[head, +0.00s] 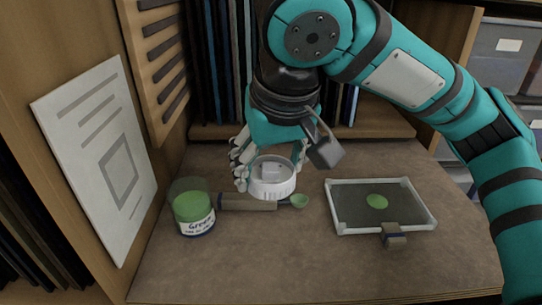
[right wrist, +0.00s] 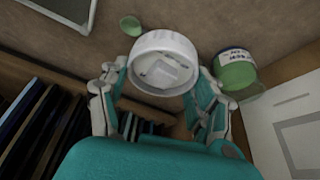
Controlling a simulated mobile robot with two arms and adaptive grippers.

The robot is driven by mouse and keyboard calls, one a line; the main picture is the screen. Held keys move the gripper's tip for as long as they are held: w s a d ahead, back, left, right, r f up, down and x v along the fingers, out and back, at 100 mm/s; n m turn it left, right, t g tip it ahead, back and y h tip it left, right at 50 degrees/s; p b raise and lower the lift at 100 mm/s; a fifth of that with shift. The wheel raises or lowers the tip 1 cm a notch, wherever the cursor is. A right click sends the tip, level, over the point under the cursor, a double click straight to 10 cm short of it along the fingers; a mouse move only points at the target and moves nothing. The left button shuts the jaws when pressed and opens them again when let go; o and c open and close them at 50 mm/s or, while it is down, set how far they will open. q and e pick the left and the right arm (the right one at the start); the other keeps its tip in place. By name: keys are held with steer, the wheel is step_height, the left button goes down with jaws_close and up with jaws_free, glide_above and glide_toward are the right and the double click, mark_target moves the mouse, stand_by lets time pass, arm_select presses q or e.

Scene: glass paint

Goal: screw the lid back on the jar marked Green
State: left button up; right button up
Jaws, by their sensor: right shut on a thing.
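The jar marked Green (head: 193,212) stands upright and open at the left of the table, with green paint inside and a handwritten label facing the front. It also shows at the upper right of the right wrist view (right wrist: 236,74). The white ridged lid (head: 272,186) is between the fingers of my right gripper (head: 262,166), to the right of the jar and apart from it. In the right wrist view, the fingers press on both sides of the lid (right wrist: 163,43). Its height above the table is hard to tell. My left gripper is not in view.
A wooden-handled scoop (head: 248,202) with green paint at its tip lies right of the jar. A framed dark panel (head: 350,215) with a green blob (head: 377,201) lies at the right. A white sheet (head: 100,150) leans at the left. Books (head: 222,60) stand behind. The front table is clear.

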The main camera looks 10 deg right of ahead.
steer(key=a+r+p, duration=0.7)
steer(key=a+p, duration=0.3)
steer(key=a, duration=0.1)
steer(key=shift+w+a+f+n+g+y+b, duration=0.15)
steer(key=shift+f+n+g+y+b, duration=0.45)
steer(key=shift+n, duration=1.4)
steer(key=shift+s+a+f+n+g+y+b, duration=0.15)
steer(key=shift+f+n+y+b, duration=0.6)
steer(key=shift+f+n, duration=0.9)
steer(key=shift+w+a+f+n+g+y+b, duration=0.15)
steer(key=shift+f+n+g+y+b, duration=0.5)
steer(key=shift+n, duration=1.7)
steer(key=shift+d+r+p, duration=0.1)
steer(key=shift+p, duration=0.65)
steer(key=shift+f, duration=0.45)
steer(key=shift+f+p, duration=0.3)
steer(key=shift+p, duration=0.05)
steer(key=shift+f, duration=0.15)
